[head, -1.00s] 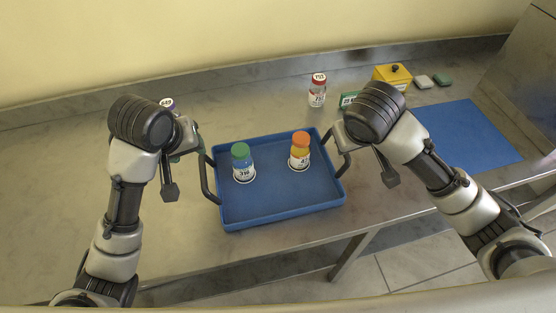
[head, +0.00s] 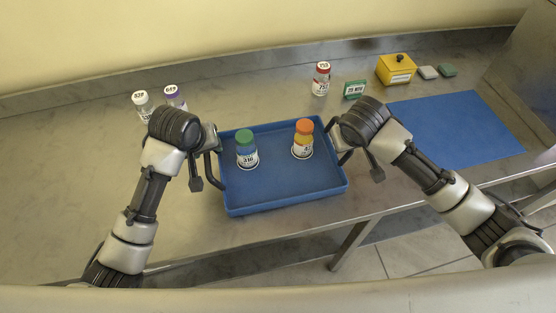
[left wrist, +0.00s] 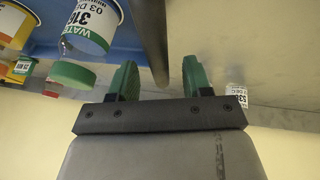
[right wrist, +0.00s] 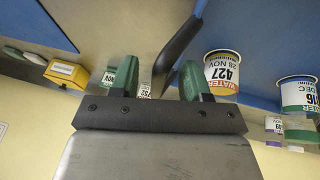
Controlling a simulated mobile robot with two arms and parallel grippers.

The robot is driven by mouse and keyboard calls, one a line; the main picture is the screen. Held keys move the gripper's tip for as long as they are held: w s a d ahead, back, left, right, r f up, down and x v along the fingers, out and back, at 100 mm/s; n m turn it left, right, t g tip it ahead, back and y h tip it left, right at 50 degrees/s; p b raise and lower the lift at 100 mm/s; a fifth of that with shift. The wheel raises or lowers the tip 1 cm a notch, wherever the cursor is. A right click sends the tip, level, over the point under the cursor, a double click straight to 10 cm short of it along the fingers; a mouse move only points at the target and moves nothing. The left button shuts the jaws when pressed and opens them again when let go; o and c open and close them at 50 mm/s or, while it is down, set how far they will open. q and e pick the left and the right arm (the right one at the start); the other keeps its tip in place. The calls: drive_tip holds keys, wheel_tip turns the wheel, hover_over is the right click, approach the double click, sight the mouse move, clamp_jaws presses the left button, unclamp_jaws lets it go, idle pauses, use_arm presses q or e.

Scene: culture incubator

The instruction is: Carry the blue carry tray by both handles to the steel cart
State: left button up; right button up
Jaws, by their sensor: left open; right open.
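The blue carry tray (head: 285,190) rests on the steel bench with a dark handle at each short side. A green-capped bottle (head: 246,150) and an orange-capped bottle (head: 303,139) stand upright in it. My left gripper (head: 207,160) is open at the left handle; in the left wrist view the handle bar (left wrist: 150,40) passes between the green fingertips (left wrist: 158,80). My right gripper (head: 340,140) is open at the right handle; in the right wrist view the handle bar (right wrist: 175,50) runs between its fingertips (right wrist: 158,78). The steel cart cannot be made out.
Two vials (head: 143,104) stand behind my left arm. A red-capped vial (head: 321,79), a green date sign (head: 355,90), a yellow box (head: 396,70) and two small blocks (head: 428,72) stand at the back. A blue mat (head: 455,130) lies on the right. The bench's front edge is close to the tray.

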use_arm(q)
drive_tip(key=shift+w+f, duration=0.15)
drive_tip(key=shift+f, duration=0.25)
use_arm(e)
drive_tip(key=shift+w+f, duration=0.15)
drive_tip(key=shift+f, duration=0.25)
use_arm(q)
clamp_jaws()
use_arm(e)
clamp_jaws()
use_arm(q)
drive_tip(key=shift+r, duration=0.1)
use_arm(e)
drive_tip(key=shift+r, duration=0.1)
